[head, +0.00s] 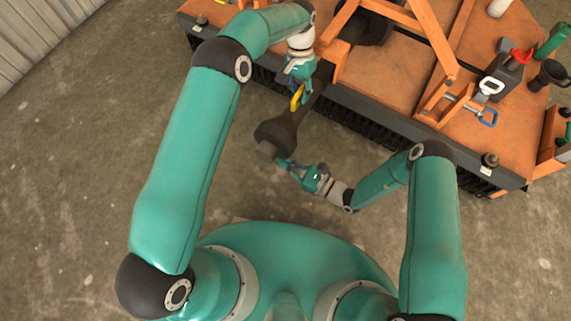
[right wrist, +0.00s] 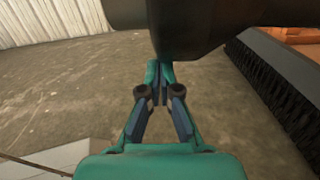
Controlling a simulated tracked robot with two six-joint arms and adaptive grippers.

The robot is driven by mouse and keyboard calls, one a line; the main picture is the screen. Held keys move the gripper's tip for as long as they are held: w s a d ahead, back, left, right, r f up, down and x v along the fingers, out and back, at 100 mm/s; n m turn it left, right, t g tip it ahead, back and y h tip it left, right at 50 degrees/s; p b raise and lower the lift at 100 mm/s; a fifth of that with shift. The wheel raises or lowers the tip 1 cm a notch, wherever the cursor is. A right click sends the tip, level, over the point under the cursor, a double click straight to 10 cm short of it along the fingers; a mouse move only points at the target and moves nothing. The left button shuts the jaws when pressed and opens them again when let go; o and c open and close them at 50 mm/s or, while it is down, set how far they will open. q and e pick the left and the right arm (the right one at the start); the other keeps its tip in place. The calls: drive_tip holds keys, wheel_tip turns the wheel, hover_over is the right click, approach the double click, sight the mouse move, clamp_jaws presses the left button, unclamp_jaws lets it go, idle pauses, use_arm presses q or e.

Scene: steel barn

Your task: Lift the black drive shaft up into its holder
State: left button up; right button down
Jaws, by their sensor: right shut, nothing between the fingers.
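The black drive shaft (head: 282,128) hangs out from the front edge of the orange machine, its flared end with a grey tip (head: 267,150) pointing toward me. In the right wrist view the dark shaft (right wrist: 200,22) fills the top. My right gripper (head: 285,164) is shut and empty, its fingertips (right wrist: 160,68) just under the shaft's flared end; I cannot tell whether they touch. My left gripper (head: 298,84) is beside the shaft near the machine, at a yellow piece (head: 297,98). Its fingers are too small and covered to judge. I cannot make out the holder for certain.
The orange machine deck (head: 390,75) has a black brush edge (head: 375,128) and an orange frame (head: 435,40). A dark jug (head: 503,80), a black cup (head: 549,73) and a green bottle (head: 552,40) stand at its right. Concrete floor (head: 80,150) is clear on the left.

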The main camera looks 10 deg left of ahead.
use_arm(q)
drive_tip(key=shift+s, duration=0.1)
use_arm(e)
drive_tip(key=shift+w+r, duration=0.1)
drive_tip(key=shift+r, duration=0.2)
